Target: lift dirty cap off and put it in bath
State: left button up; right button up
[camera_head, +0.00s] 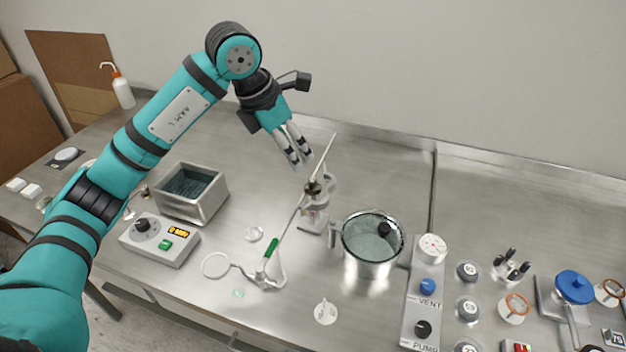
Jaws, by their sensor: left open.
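A small brown-stained cap (313,187) sits on top of a small metal stand (314,214) in the middle of the bench. It looks like the dirty cap. A thin rod passes close to it, and I cannot tell whether they touch. The bath (222,202) is an open metal box with dark liquid, to the left of the stand. My left gripper (299,158) is open and empty, pointing down, above and slightly left of the cap, apart from it. My right gripper is not in view.
A control box (160,240) stands in front of the bath. A round metal vessel (372,265) stands right of the stand, beside a vent and pump panel (424,305). The bench behind the stand is mostly clear.

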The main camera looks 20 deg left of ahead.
aim_at(312, 179)
pick_arm(q)
jog(key=p+x, duration=0.1)
jog(key=x, duration=0.5)
jog(key=shift+w+d+f+p, duration=0.1)
jog(key=shift+w+f+p, duration=0.05)
jog(key=shift+f+p, duration=0.15)
jog(key=p+x, duration=0.1)
jog(key=x, duration=0.2)
jog(key=shift+w+d+f, duration=0.1)
jog(key=shift+w+f, duration=0.05)
jog(key=shift+f, duration=0.1)
jog(key=shift+w+f, duration=0.1)
jog(key=shift+f, duration=0.25)
grip_shut()
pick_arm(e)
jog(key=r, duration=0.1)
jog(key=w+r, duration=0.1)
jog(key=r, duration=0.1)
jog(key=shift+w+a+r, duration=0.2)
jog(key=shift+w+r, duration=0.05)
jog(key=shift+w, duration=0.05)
